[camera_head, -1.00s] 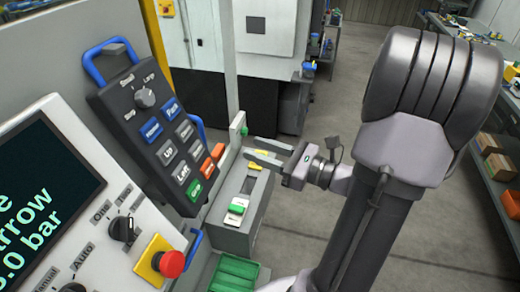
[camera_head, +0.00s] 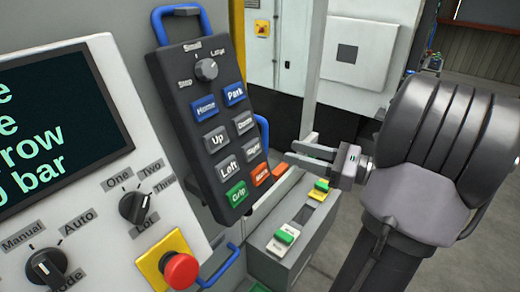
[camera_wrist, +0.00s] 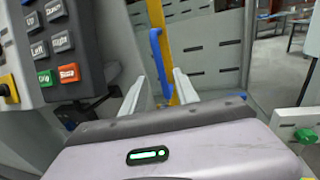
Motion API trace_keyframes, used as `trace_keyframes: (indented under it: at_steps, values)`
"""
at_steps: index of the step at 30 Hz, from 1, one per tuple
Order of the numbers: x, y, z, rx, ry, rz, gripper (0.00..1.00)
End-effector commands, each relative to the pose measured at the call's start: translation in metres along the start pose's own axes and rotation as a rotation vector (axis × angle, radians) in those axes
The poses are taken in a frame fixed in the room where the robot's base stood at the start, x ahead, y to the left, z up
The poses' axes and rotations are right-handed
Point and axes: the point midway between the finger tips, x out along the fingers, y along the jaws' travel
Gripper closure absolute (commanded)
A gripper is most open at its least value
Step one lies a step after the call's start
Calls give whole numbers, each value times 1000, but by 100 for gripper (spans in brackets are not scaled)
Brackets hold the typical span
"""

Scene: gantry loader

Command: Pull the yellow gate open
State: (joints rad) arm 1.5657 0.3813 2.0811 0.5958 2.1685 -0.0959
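A yellow upright bar (camera_wrist: 165,45), which looks like part of the yellow gate, stands ahead in the wrist view. A blue vertical handle (camera_wrist: 157,62) shows on or just in front of it. In the head view a yellow upright strip (camera_head: 237,38) shows behind the pendant; I cannot tell how much of the gate this is. My gripper (camera_wrist: 158,90) is open and empty, its two fingers apart. The handle appears between the fingertips and seems to lie beyond them. In the head view my gripper (camera_head: 312,160) is right of the pendant.
A control pendant (camera_head: 200,120) with buttons hangs close to the left. A white panel (camera_head: 110,185) with knobs and a red stop button (camera_head: 181,270) is at lower left. A grey box (camera_head: 285,262) with green and yellow switches stands below my gripper. Open floor shows at right.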

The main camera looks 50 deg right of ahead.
Motion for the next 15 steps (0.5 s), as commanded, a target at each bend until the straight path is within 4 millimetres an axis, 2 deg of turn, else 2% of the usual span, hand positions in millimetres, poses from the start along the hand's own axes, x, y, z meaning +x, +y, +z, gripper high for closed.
trace_keyframes:
  at_steps: [3,6,10,15]
  values:
    - [36,2,-2,-1,1,6,64]
    - [59,1,-2,0,1,5,64]
    - [79,1,-1,0,0,3,64]
    - [89,0,0,2,0,0,64]
